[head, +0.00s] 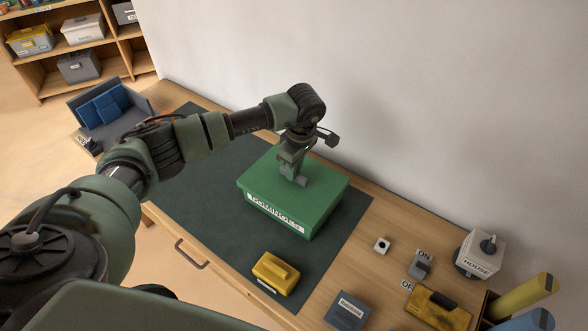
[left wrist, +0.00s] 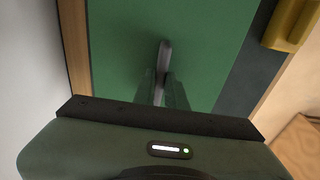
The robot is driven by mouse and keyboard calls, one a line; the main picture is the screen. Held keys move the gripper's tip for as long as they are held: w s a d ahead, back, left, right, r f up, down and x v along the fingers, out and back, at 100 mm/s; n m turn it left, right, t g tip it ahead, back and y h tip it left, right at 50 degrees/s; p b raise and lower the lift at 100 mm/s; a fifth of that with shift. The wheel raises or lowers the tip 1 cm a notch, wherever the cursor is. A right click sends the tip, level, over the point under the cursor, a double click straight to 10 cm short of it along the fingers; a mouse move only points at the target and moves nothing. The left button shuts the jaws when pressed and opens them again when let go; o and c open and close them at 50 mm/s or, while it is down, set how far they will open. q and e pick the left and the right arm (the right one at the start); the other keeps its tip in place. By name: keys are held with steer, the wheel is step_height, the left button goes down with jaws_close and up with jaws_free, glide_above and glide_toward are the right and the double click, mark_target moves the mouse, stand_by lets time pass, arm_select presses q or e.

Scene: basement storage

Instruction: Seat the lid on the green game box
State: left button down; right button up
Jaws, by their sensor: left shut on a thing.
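The green game box (head: 318,222) sits on the dark mat, with a white label reading roughly "DOMINOES" on its front side. Its flat green top, the lid (head: 265,175), covers it; I cannot make out a seam or gap between lid and box. My left gripper (head: 295,177) comes down from above onto the middle of the lid. It is shut on the lid's grey handle, which also shows between the fingers in the left wrist view (left wrist: 165,50). The fingers partly hide the handle. My right gripper is not in view.
A yellow box (head: 275,273) lies on the mat (head: 195,190) in front. The wall runs close behind.

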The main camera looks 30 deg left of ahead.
arm_select(q)
steer(key=shift+f+b, duration=0.3)
steer(key=shift+b, duration=0.15)
stand_by(0.4)
steer(key=c, duration=1.4)
jaws_free()
steer(key=shift+o, duration=0.2)
steer(key=shift+r+p, duration=1.9)
steer(key=shift+r, duration=1.65)
